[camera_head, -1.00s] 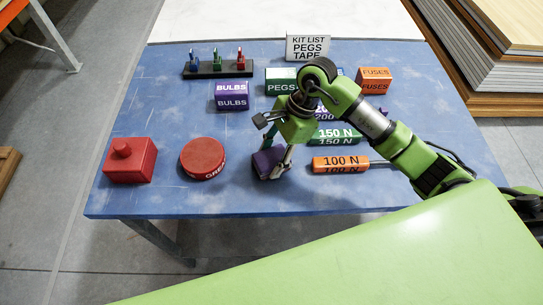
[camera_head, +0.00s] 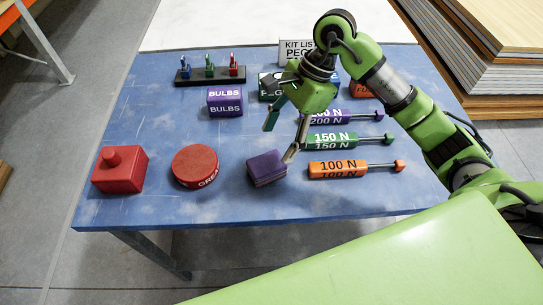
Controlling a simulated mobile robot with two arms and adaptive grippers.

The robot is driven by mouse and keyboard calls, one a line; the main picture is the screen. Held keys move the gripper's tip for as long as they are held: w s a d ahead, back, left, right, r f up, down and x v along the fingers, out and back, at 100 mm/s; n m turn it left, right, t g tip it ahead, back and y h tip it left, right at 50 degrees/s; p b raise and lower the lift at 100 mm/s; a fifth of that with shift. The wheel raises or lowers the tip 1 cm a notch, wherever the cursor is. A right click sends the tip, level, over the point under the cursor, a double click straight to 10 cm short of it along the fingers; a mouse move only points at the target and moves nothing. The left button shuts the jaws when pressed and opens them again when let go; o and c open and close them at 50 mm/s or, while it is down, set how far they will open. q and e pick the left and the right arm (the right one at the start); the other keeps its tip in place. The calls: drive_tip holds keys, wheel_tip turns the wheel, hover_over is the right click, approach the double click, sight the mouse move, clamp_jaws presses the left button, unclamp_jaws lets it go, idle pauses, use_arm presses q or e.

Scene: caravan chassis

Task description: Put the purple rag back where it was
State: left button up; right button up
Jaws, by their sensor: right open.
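The purple rag (camera_head: 266,168) is a small folded block lying on the front middle of the blue table (camera_head: 120,205). It sits between the round red tin and the orange 100 N cylinder. My right gripper (camera_head: 279,142) is open and empty, above and behind the rag. One fingertip is near the rag's upper right corner; I cannot tell whether it touches. My left gripper is not in view.
A red box with a knob (camera_head: 120,170) and a red round tin (camera_head: 195,166) stand left of the rag. Orange (camera_head: 350,169), green (camera_head: 345,139) and purple (camera_head: 345,117) cylinders lie to the right. Behind are a purple BULBS box (camera_head: 225,102), a peg rack (camera_head: 210,76) and a kit list sign (camera_head: 296,50).

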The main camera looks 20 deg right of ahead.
drive_tip(key=shift+v, duration=1.5)
drive_tip(key=shift+a, duration=0.1)
